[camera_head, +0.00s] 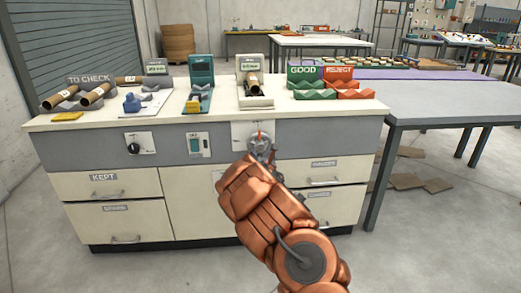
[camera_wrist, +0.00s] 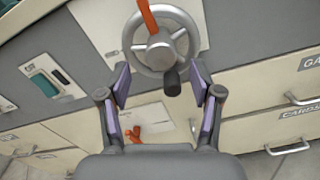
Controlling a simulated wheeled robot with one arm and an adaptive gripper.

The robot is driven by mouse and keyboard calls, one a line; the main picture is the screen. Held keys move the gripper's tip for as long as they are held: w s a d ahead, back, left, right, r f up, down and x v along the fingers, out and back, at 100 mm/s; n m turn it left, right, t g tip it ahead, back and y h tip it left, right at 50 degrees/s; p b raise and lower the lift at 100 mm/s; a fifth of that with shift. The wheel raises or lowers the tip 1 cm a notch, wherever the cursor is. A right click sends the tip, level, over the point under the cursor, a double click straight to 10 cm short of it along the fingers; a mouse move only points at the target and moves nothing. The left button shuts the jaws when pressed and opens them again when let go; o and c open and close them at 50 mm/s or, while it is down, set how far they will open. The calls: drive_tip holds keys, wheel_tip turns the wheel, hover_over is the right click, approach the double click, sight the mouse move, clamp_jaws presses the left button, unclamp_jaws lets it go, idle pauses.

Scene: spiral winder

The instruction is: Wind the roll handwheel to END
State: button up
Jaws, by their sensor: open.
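The roll handwheel (camera_wrist: 186,18) is a grey ring with spokes and a hub on a pale plate (camera_wrist: 93,22) on the bench's grey front panel. Its dark knob (camera_wrist: 172,80) sticks out at the lower rim, toward me. An orange-red pointer (camera_wrist: 148,15) runs up from the hub. No END mark is readable. In the head view the handwheel (camera_head: 261,142) is partly hidden by my arm. My gripper (camera_wrist: 161,82) is open, its two fingers on either side of the knob and the wheel's lower part. I cannot tell whether either finger touches them.
Left of the wheel are a green switch (camera_head: 195,144) and a black dial (camera_head: 134,147). Drawers with handles (camera_head: 325,181) lie below. The bench top holds cardboard tubes (camera_head: 96,95), a display unit (camera_head: 251,66) and GOOD and REJECT racks (camera_head: 336,86). A grey table (camera_head: 440,100) stands at right.

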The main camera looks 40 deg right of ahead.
sight(261, 148)
drive_tip(key=shift+x, duration=1.2)
drive_tip(key=shift+w+d+f, duration=0.1)
drive_tip(key=shift+w+d, duration=0.3)
drive_tip(key=shift+w, duration=0.05)
drive_tip(key=shift+w+d, duration=0.35)
drive_tip(key=shift+w, duration=0.05)
drive_tip(key=c, duration=1.1)
drive_tip(key=shift+c, duration=0.2)
